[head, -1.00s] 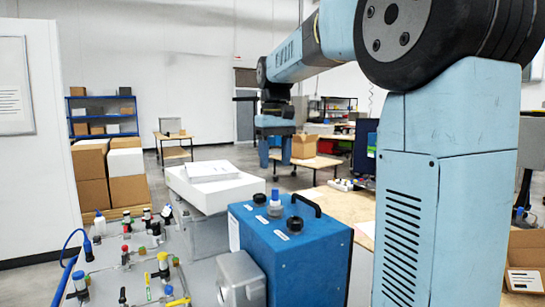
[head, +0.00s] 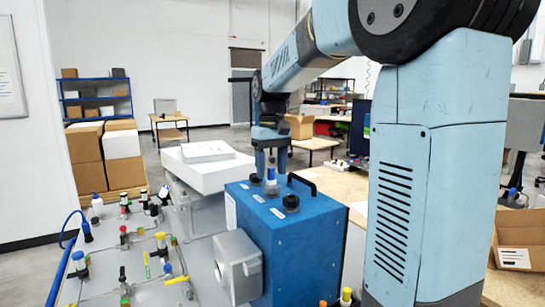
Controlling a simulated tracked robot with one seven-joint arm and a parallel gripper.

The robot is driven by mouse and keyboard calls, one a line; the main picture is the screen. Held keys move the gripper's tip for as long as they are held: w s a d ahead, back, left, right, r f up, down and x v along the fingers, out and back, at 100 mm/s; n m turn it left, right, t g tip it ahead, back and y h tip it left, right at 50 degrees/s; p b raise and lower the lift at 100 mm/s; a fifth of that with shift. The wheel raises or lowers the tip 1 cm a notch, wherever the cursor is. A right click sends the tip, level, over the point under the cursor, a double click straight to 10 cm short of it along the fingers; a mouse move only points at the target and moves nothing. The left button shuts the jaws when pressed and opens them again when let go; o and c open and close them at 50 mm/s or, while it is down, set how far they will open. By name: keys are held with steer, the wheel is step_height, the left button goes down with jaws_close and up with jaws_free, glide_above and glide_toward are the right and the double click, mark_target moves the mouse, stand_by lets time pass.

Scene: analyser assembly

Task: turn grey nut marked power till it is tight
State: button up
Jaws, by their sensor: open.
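The blue box (head: 300,245) stands on the bench in the head view. On its top is an upright plug with a blue upper part and a grey nut (head: 271,188) around its base. Small white labels lie beside the fittings, but their words are too small to read, so I cannot confirm which is marked power. My gripper (head: 270,168) points down directly above the plug, with its fingers apart on either side of the plug's blue top. I cannot tell whether the fingers touch it. The grey nut shows below the fingertips.
Black round fittings (head: 291,202) and a black handle (head: 302,184) rise from the box top near the plug. A grey metal block (head: 238,266) stands in front. Several coloured connectors crowd the panel at left. A white box (head: 207,172) lies behind.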

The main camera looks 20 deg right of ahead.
mark_target(272, 179)
steer(key=shift+f, duration=2.35)
